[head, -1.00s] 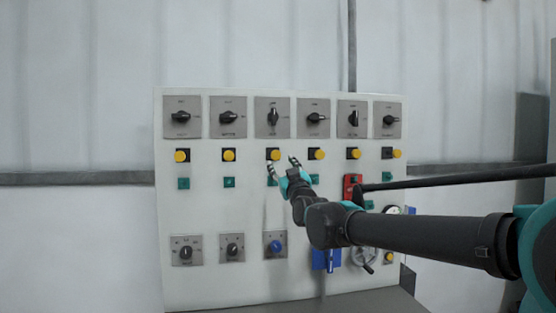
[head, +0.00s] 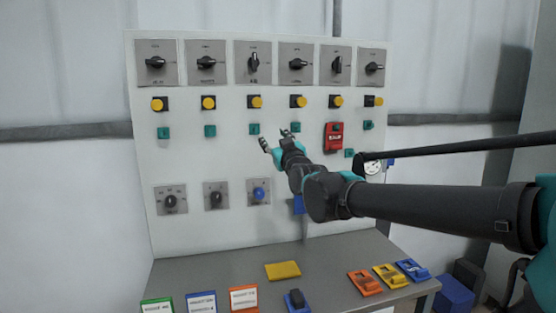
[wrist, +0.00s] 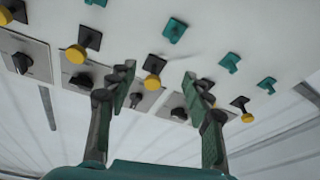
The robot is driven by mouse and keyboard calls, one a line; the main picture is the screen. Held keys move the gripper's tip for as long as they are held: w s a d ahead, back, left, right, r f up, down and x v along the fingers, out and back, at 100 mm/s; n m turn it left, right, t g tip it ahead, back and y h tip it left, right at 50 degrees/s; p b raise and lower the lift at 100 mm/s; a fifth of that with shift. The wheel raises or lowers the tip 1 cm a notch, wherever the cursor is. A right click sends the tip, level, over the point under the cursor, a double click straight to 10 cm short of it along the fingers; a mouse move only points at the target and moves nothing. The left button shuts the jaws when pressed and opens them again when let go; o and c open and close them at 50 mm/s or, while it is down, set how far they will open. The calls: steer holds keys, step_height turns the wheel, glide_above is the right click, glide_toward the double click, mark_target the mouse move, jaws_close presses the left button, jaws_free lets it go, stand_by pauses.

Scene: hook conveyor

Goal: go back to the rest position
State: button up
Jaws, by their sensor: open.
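My gripper (head: 279,141) is open and empty in front of the white control panel (head: 190,156), near its middle, just below the row of yellow buttons. My arm reaches in from the right in the head view. In the wrist view my gripper (wrist: 157,82) shows two spread dark fingers with nothing between them but the panel behind. I cannot tell the exact gap between the fingertips and the panel.
Black rotary switches (head: 253,63) line the panel top. A red device (head: 333,137) sits right of my gripper. The grey table (head: 220,262) below holds a yellow block (head: 283,270), label cards (head: 244,299) and coloured devices (head: 389,276). A blue box (head: 456,293) stands at lower right.

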steer(key=s+d+f+m+g+h, duration=0.25)
steer(key=d+f, duration=0.35)
steer(key=f, duration=0.7)
steer(key=s+d+f+m+g+h, duration=0.15)
steer(key=s+d+f+g, duration=0.35)
steer(key=f, duration=0.8)
steer(key=s+d+f+m+g+h, duration=0.1)
steer(key=s+d+f+g, duration=0.2)
steer(key=s+f, duration=0.6)
steer(key=s+d+f+m+g+h, duration=0.2)
steer(key=s+d+f+g, duration=0.2)
steer(key=s+d+f, duration=0.4)
step_height(320, 180, down, 4)
steer(key=shift+s+d, duration=0.2)
steer(key=shift+s, duration=0.3)
steer(key=shift+g, duration=0.25)
